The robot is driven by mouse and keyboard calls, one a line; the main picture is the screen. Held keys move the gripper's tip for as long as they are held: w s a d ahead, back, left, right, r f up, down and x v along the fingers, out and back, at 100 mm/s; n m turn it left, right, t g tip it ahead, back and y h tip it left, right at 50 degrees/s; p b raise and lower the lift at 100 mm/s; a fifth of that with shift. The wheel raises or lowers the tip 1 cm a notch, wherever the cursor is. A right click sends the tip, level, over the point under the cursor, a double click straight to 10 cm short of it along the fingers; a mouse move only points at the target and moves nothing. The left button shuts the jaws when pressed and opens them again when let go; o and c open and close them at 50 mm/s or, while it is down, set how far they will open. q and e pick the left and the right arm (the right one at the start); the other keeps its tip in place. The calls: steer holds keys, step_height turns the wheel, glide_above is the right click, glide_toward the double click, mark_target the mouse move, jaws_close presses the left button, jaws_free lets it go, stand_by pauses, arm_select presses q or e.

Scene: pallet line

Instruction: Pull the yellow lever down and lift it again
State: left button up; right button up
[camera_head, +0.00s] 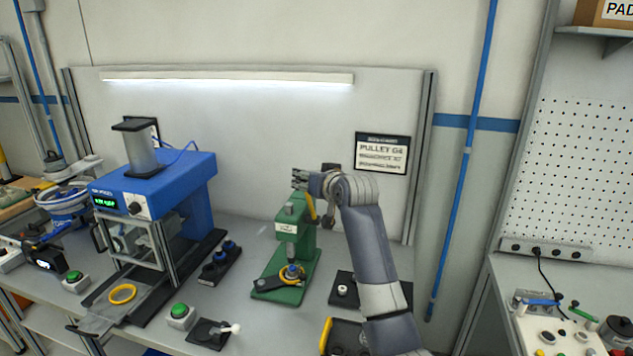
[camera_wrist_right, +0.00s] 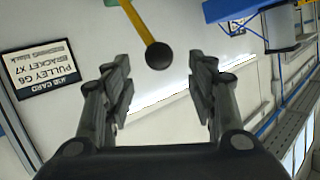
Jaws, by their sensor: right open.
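The green press (camera_head: 290,228) stands on the bench in the middle of the head view. Its yellow lever (camera_head: 311,208) is partly hidden by my right gripper and arm. In the right wrist view the yellow lever (camera_wrist_right: 138,22) comes in from the top and ends in a black ball knob (camera_wrist_right: 158,55). My right gripper (camera_head: 299,179) is beside the top of the press. It is open in the right wrist view (camera_wrist_right: 160,78), with the knob in line with the gap between its fingers; I cannot tell its depth. No contact shows. My left gripper is out of view.
A blue press (camera_head: 160,178) stands to the left, with a yellow ring (camera_head: 122,293) in front of it. A green button box (camera_head: 179,314) and a small black base with a white-tipped lever (camera_head: 212,332) are near the front edge. A sign (camera_head: 381,152) hangs behind.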

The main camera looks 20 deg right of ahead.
steer(key=v, duration=0.4)
steer(key=shift+s+a, duration=0.1)
stand_by(0.3)
